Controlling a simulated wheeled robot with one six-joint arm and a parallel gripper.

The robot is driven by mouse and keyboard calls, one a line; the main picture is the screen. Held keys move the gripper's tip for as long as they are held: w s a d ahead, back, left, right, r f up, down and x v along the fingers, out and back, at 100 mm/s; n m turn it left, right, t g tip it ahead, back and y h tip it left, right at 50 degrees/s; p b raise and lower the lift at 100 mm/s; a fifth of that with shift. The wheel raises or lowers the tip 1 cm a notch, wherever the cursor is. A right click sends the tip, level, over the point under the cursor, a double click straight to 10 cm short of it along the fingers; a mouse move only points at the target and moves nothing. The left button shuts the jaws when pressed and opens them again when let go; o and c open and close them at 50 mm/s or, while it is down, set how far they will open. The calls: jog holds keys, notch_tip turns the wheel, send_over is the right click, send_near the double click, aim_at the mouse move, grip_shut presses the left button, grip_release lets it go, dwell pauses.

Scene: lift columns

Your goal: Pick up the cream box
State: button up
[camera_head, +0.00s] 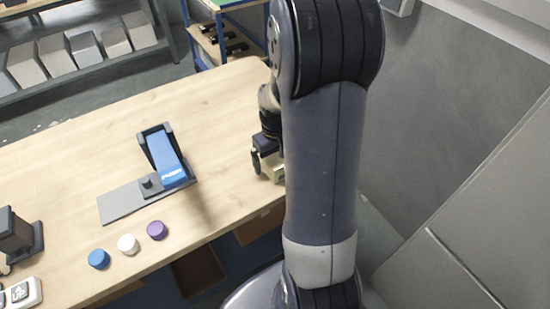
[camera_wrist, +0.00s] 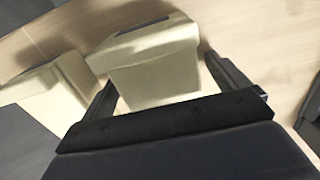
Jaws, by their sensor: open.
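A cream box (camera_wrist: 158,78) with a dark strip on its top stands on the wooden table in the wrist view. My gripper (camera_wrist: 163,72) is open, with one finger on either side of this box. Whether the fingers touch it I cannot tell. A second cream block (camera_wrist: 48,88) stands close by on the left, outside the fingers. In the head view my gripper (camera_head: 262,158) is low at the table's right side. A bit of cream (camera_head: 272,166) shows beside it, and my arm hides the rest.
The wooden table (camera_head: 90,150) bears a blue block in a black holder (camera_head: 165,160) on a grey plate, and blue (camera_head: 98,259), white (camera_head: 127,244) and purple (camera_head: 157,230) round pieces. A dark device (camera_head: 18,238) stands at the left. The table's far part is clear.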

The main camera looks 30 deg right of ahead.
jog(key=shift+c, duration=0.2)
jog(key=c, duration=1.3)
